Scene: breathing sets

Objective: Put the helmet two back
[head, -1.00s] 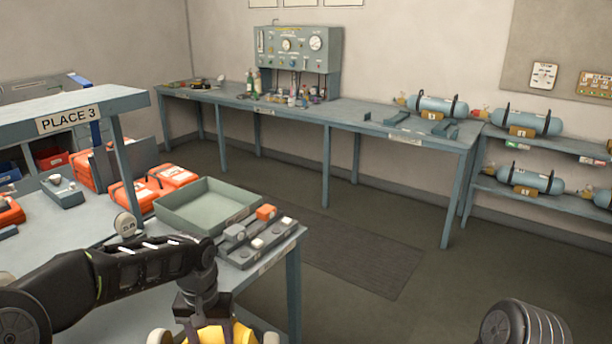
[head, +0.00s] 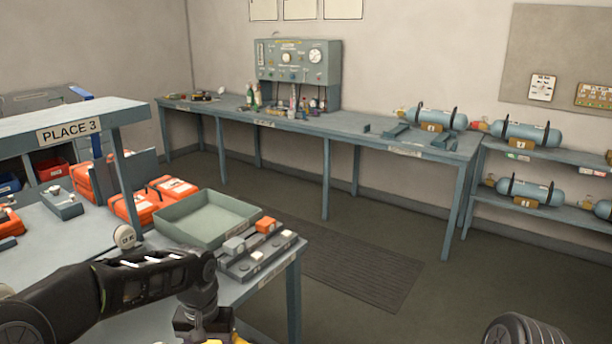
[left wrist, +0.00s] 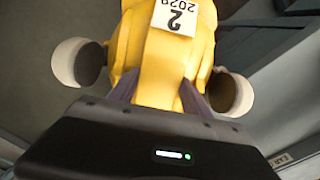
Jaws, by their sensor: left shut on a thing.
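The helmet two is yellow, with a white label reading 2 and 2029, and fills the upper middle of the left wrist view (left wrist: 165,60). A pale round cup sits on each side of it. My left gripper (left wrist: 155,95) is shut on the helmet, its dark fingers pressed against the yellow body. In the head view only a yellow sliver of the helmet (head: 212,342) shows at the bottom edge, below my left wrist. The left gripper's fingers are out of that view. My right gripper is not in view.
The near bench under the PLACE 3 sign (head: 69,131) holds orange cases (head: 130,207), a green tray (head: 208,218) and a grey block with buttons (head: 262,256). A long back bench (head: 330,128) carries a gauge panel (head: 298,62) and cylinder (head: 437,118).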

